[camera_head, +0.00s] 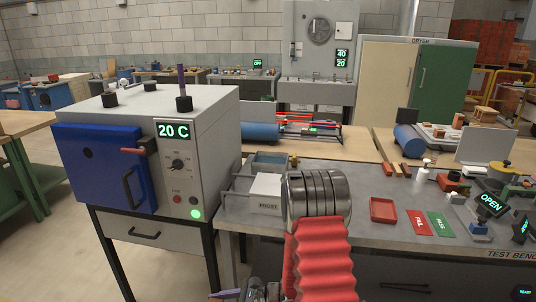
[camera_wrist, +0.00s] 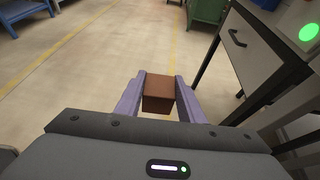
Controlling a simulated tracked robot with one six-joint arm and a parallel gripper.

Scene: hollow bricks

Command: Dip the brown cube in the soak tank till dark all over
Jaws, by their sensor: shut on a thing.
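In the wrist view, my gripper (camera_wrist: 162,78) is shut on the brown cube (camera_wrist: 158,94). The cube sits between the two pale purple fingers, above the bare floor. Its top face looks reddish brown and its near face darker; the other faces are hidden. In the head view, a purple fingertip shows at the bottom edge, and the cube is not visible. An open grey container with a bluish inside (camera_head: 270,160) stands at the bench's left end, behind a box labelled FROST. It may be the soak tank; I cannot tell for sure.
A grey oven (camera_head: 190,110) with a blue door (camera_head: 100,165) reads 20 C, left of the bench. The test bench (camera_head: 385,255) holds a red tray (camera_head: 383,209), FAIL (camera_head: 418,222) and PASS (camera_head: 441,224) plates and an OPEN display (camera_head: 490,205). The dryer (camera_head: 415,80) stands behind.

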